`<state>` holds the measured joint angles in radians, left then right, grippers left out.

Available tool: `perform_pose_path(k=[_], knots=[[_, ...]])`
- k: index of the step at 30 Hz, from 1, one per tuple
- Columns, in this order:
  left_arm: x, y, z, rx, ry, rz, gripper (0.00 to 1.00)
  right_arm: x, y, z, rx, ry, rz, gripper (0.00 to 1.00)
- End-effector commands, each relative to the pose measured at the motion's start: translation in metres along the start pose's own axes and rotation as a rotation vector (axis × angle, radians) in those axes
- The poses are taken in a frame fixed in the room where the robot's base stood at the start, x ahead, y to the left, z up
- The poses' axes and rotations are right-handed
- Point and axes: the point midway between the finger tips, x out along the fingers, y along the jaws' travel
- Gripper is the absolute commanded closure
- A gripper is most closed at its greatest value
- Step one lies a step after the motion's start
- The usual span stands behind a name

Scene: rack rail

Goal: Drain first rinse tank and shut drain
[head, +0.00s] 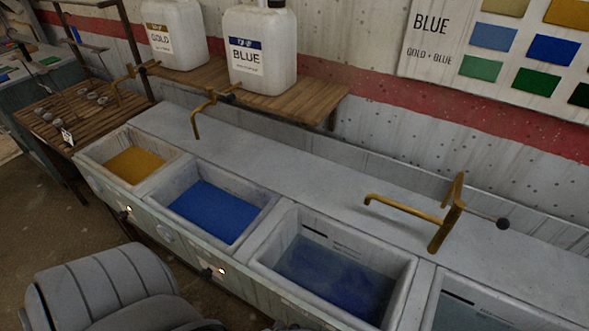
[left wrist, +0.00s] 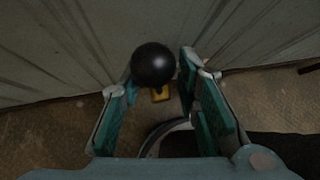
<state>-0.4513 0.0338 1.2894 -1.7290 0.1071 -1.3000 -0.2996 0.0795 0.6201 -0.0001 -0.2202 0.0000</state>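The rinse tank (head: 333,268) right of the blue basin holds murky, blue-tinted water with darker blue patches, and dark level marks show on its back wall. I take it as the first rinse tank. In the left wrist view, a black ball knob (left wrist: 153,63) with a brass-coloured piece (left wrist: 160,94) just below it stands out near a ribbed panel. My left gripper (left wrist: 160,82) is open, with the knob at the gap between its fingertips. I cannot tell whether the fingers touch it. The right gripper is in neither view.
A gold basin (head: 136,165) and a blue basin (head: 213,210) lie to the left, and another water basin (head: 470,312) to the right. A brass tap (head: 440,215) with a black knob stands behind. Labelled jugs (head: 258,55) stand on a wooden shelf (head: 300,98).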

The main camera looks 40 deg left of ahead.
Motion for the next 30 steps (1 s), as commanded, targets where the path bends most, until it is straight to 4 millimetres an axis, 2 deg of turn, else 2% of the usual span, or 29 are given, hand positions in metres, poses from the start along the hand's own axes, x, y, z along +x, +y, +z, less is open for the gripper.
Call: perform_pose_path(k=[5,8,11,15,19,23,30], knots=[[-0.005,0.000,-0.002,0.001,0.002,-0.001,0.70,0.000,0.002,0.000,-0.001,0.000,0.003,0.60],[-0.018,0.000,-0.003,0.003,0.003,-0.002,0.70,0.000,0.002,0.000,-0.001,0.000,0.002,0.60],[-0.038,0.000,-0.002,0.004,0.004,0.000,0.70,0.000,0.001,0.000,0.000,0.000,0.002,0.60],[-0.081,0.000,-0.002,0.005,0.004,0.000,0.70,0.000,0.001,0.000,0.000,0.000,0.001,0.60],[-0.108,-0.001,-0.001,0.003,0.002,0.000,0.70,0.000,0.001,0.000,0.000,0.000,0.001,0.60],[-0.119,-0.001,0.000,0.002,0.000,0.000,0.70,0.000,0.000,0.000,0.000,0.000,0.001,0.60],[-0.120,-0.001,0.000,0.001,0.000,0.000,0.70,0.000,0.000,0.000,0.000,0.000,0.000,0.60]])
